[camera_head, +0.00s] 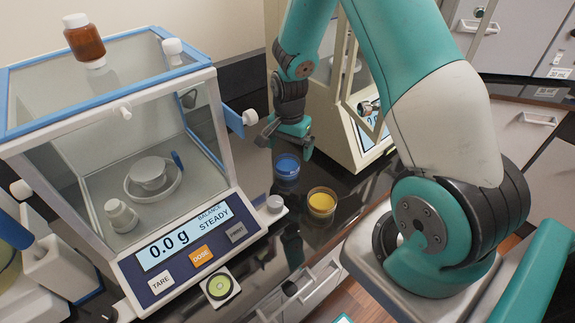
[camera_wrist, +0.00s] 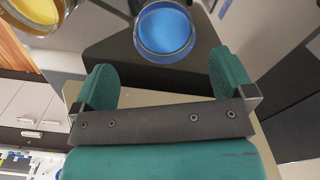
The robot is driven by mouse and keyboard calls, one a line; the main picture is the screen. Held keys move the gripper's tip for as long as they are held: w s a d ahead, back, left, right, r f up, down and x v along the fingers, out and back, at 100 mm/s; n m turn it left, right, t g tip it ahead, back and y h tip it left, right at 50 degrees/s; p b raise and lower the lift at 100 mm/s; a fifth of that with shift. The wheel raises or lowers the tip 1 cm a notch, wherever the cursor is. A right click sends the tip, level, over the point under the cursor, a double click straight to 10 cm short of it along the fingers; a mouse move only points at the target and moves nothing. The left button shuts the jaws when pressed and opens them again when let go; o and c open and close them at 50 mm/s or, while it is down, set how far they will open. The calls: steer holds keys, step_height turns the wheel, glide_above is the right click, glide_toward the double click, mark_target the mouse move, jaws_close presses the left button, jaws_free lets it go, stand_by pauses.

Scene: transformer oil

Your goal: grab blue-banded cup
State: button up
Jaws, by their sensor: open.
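The blue-banded cup (camera_head: 287,167) stands on the dark bench top, right of the balance. It looks like a small clear cup with blue in it. In the wrist view the blue cup (camera_wrist: 166,30) is at the top centre, beyond my fingertips. My gripper (camera_head: 288,137) is just above and behind the cup in the head view. Its two green fingers (camera_wrist: 166,72) are apart with nothing between them. The gripper does not visibly touch the cup.
A yellow cup (camera_head: 322,203) stands close to the blue one, nearer the front edge. A blue-framed balance (camera_head: 190,245) reading 0.0 g fills the left, with a dish inside and a brown bottle (camera_head: 84,40) on top. A second cream instrument (camera_head: 330,115) stands behind my arm.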

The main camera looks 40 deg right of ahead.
mark_target(288, 163)
steer(key=shift+w+f+p, duration=0.15)
steer(key=shift+f+p, duration=0.55)
steer(key=shift+f, duration=1)
steer(key=shift+w+f+p, duration=0.15)
steer(key=shift+f+p, duration=0.5)
steer(key=shift+f, duration=1.05)
steer(key=c, duration=1.1)
steer(key=shift+o, duration=0.2)
